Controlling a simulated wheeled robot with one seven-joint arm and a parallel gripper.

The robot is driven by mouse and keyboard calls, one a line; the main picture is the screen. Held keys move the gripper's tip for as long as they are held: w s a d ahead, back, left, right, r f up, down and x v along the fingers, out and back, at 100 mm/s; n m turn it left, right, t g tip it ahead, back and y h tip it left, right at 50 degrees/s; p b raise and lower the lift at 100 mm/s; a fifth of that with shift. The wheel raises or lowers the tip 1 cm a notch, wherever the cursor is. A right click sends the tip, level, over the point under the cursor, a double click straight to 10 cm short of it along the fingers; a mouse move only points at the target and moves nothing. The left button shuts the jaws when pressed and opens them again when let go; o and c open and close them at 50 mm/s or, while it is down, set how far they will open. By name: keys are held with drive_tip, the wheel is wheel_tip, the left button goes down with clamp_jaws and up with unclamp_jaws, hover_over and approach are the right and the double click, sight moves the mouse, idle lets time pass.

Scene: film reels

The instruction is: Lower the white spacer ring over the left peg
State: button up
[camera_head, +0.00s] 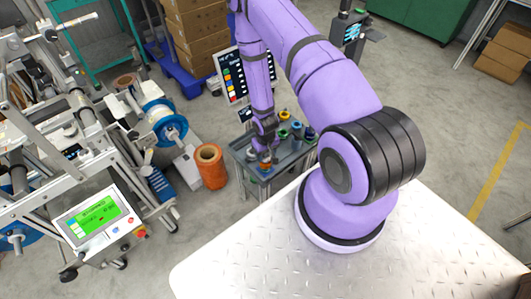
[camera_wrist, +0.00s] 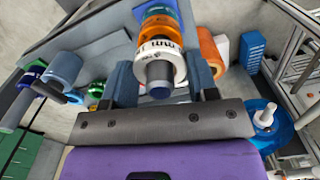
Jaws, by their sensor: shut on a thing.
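The white spacer ring (camera_wrist: 160,50), with dark print, sits between the fingers of my gripper (camera_wrist: 163,80) in the wrist view. My gripper is shut on it. The rounded grey tip of a peg (camera_wrist: 158,73) shows through the ring's hole, so the ring is around this peg. An orange ring (camera_wrist: 163,28) and a blue-green one lie just beyond it on the same peg. I cannot tell whether white and orange touch. In the head view my gripper (camera_head: 265,152) is at the left of the small grey table (camera_head: 240,152), above an orange ring.
Other pegs with coloured reels stand on the table; a green reel (camera_head: 283,133) and a dark blue one (camera_head: 309,132) show. An orange roll (camera_head: 210,166) stands on the floor left of the table. A machine with a green screen (camera_head: 99,214) is farther left.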

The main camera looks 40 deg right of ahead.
drive_tip(key=shift+f, duration=0.35)
drive_tip(key=o, duration=1)
wheel_tip(320, 180, up, 11)
drive_tip(key=shift+f, duration=0.1)
idle(0.6)
